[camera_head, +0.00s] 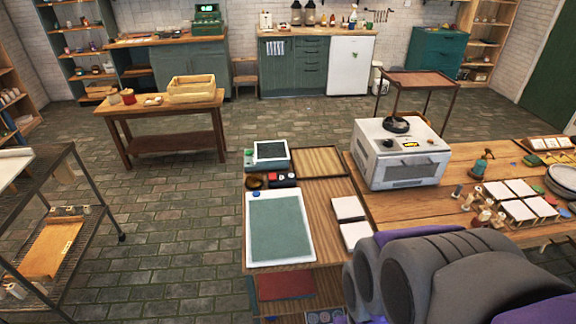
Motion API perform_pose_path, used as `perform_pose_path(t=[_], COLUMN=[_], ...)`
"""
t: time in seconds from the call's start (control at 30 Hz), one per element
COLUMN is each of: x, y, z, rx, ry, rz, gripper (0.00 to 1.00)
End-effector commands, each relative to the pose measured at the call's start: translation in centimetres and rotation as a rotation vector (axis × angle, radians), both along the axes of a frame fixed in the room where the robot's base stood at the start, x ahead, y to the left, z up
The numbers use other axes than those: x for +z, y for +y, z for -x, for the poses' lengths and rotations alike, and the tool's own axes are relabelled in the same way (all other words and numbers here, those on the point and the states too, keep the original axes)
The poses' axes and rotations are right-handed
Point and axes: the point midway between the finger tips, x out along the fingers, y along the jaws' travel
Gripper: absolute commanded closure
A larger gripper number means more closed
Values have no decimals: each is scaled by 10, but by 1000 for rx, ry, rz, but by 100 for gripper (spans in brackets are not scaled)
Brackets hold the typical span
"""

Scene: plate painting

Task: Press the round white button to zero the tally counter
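A small dark box with red on its top (283,179) sits on the wooden worktable in front of me, just behind a white-framed green mat. It looks like the tally counter, but it is too small to be sure. A pale spot shows on its right part; I cannot tell whether it is the round white button. The large grey rounded parts at the lower right are my own arm. My gripper's fingers do not show.
The green mat (278,229) lies in front of the box, a dark-screened device (270,151) behind it, and a wooden tray (319,162) behind right. A dark round bowl (254,181) is left. A white kiln-like box (402,160) stands right. Open brick floor lies left.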

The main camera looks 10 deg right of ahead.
Motion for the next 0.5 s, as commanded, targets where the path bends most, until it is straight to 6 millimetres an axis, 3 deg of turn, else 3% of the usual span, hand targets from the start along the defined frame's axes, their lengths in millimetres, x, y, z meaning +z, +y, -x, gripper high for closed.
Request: perform_pose_path(t=[0.33,0.5], x=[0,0], y=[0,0], z=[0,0], rx=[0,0], ry=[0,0], rz=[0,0], gripper=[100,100])
